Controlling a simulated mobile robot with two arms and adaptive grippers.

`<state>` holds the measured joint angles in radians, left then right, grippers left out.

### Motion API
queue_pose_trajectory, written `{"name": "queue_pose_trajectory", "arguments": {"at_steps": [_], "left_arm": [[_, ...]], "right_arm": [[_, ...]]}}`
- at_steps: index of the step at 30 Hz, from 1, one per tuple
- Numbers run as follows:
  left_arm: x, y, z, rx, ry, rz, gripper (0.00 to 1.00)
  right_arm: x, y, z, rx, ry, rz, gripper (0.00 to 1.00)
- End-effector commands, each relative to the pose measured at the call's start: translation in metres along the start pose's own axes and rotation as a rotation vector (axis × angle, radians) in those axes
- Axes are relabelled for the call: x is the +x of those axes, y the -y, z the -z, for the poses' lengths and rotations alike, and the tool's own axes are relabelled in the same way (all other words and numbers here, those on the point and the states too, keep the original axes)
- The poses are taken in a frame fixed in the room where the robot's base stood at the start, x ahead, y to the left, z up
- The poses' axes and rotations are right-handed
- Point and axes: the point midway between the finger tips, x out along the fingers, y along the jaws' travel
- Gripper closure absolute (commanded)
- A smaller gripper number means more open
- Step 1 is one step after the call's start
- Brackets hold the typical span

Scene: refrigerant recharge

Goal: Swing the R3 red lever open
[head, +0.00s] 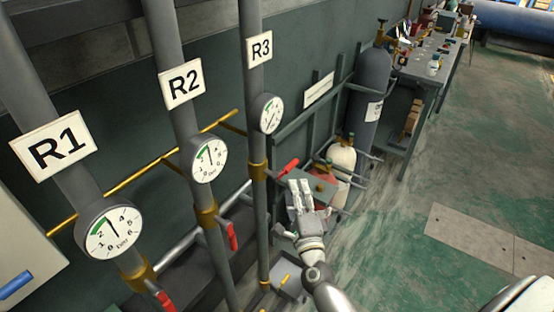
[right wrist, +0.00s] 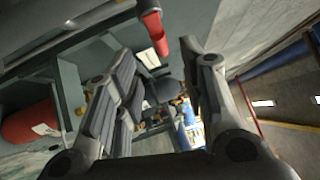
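The R3 pipe (head: 256,130) stands upright with its white R3 sign (head: 259,48) near the top. Its red lever (head: 289,167) sticks out to the right of the brass valve collar (head: 257,171), tilted slightly up. My right gripper (head: 300,187) is just below and right of the lever's end. In the right wrist view the red lever (right wrist: 150,28) shows above the gap of the open gripper (right wrist: 158,62), with nothing between the fingers. I cannot tell whether a finger touches the lever. My left gripper is not in view.
Pipes R2 (head: 187,100) and R1 (head: 75,190) stand to the left, with red levers hanging down (head: 231,236). Gas cylinders, including a tall grey one (head: 371,85), stand behind my gripper. A workbench (head: 430,60) is farther back. The green floor at right is clear.

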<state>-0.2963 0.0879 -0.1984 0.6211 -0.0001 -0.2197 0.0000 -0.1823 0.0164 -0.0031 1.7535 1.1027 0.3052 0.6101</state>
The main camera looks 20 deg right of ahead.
Motion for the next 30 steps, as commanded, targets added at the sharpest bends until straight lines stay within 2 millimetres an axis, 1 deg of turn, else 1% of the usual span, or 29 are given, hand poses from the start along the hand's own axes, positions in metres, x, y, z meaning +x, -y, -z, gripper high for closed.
{"name": "queue_pose_trajectory", "arguments": {"at_steps": [3, 7, 12, 16, 21, 30], "left_arm": [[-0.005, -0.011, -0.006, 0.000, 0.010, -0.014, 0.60], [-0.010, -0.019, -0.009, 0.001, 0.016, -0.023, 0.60], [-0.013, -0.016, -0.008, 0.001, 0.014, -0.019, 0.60], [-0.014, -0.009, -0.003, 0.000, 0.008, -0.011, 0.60], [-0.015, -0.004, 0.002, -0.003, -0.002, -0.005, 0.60], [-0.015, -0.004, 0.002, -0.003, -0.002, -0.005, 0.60]], "right_arm": [[0.017, 0.002, 0.000, -0.002, 0.001, 0.002, 0.62], [0.042, 0.002, -0.001, -0.004, 0.002, 0.001, 0.62], [0.072, 0.001, -0.001, -0.006, 0.002, 0.000, 0.62], [0.088, 0.000, -0.001, -0.004, 0.003, -0.001, 0.62], [0.100, -0.001, -0.001, -0.006, 0.002, -0.002, 0.62], [0.101, -0.002, -0.001, -0.006, 0.002, -0.003, 0.62]]}}
